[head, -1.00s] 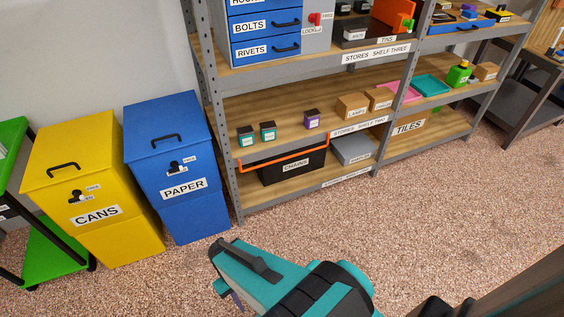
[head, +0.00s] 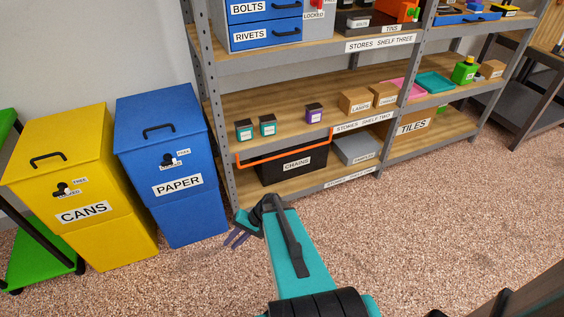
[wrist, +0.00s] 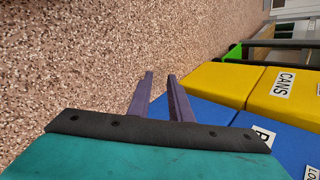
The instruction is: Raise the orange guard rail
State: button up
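The orange guard rail (head: 286,154) is a thin bar with short upturned ends on the lower level of the grey shelf rack. It runs across the front of the black CHAINS box (head: 290,170), low, below the STORES SHELF TWO board. My gripper (head: 233,241) is over the floor, in front of and below the rack's left post, well apart from the rail. In the wrist view its two purple fingers (wrist: 160,76) stand apart with nothing between them. The rail does not show in the wrist view.
The blue PAPER bin (head: 172,190) stands close left of my gripper, with the yellow CANS bin (head: 75,190) beyond it. A grey box (head: 356,149) sits right of the CHAINS box. Small jars (head: 268,126) stand on the shelf above. The floor before the rack is clear.

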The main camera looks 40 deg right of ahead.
jog(key=w+d+r+m+t+b, duration=0.2)
jog(key=w+d+t+b, duration=0.15)
jog(key=d, duration=0.65)
jog(key=m+t+h+b, duration=0.6)
jog(key=m+t+h, duration=0.1)
jog(key=t, duration=0.2)
send_near(285, 155)
jog(key=s, duration=0.3)
jog(key=shift+w+r+g, duration=0.1)
jog(key=shift+r+g, duration=0.15)
jog(key=shift+r, duration=0.15)
jog(key=shift+w, duration=0.15)
jog(key=w+f, duration=0.1)
jog(key=w, duration=0.3)
jog(key=w+b, duration=0.1)
jog(key=w, duration=0.3)
jog(key=w+f+b, duration=0.1)
jog(key=w, duration=0.4)
jog(key=shift+w+a+f, duration=0.1)
jog(key=shift+f, duration=0.2)
